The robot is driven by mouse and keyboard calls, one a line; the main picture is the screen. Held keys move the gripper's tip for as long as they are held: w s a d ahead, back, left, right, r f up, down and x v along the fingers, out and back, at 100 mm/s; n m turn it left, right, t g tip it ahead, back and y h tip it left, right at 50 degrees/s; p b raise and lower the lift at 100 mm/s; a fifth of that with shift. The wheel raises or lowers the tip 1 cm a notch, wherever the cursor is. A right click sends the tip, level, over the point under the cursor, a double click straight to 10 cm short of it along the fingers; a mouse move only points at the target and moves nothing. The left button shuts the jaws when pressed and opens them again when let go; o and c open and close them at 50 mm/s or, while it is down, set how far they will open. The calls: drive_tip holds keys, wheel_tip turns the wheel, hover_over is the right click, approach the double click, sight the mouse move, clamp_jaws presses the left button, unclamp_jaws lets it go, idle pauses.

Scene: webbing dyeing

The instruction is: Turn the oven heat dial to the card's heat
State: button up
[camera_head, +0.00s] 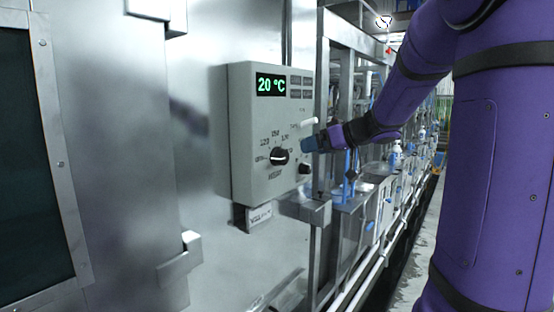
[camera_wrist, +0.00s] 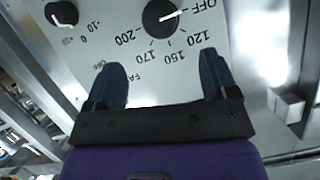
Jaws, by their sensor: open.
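The oven heat dial (camera_head: 279,156) is a black knob on the grey control box (camera_head: 240,130). Its white mark points at OFF, as the wrist view of the dial (camera_wrist: 160,18) shows; the scale also reads 120, 150, 170 and 200. The box's display (camera_head: 271,85) shows 20 °C in green. My gripper (camera_head: 309,144) is right of the dial in the head view, apart from it. In the wrist view my gripper's blue fingers (camera_wrist: 161,60) are spread with nothing between them, and the dial lies beyond their tips. I cannot make out a readable heat card.
A smaller black knob (camera_wrist: 61,13) marked -10, 0, 10 sits beside the heat dial. A white lever (camera_head: 309,121) sticks out near the box's right edge. Metal frames and pipes run along the right.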

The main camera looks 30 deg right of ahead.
sight(286, 156)
drive_tip(key=x, duration=1.1)
drive_tip(key=shift+d, duration=0.1)
drive_tip(key=c, duration=0.9)
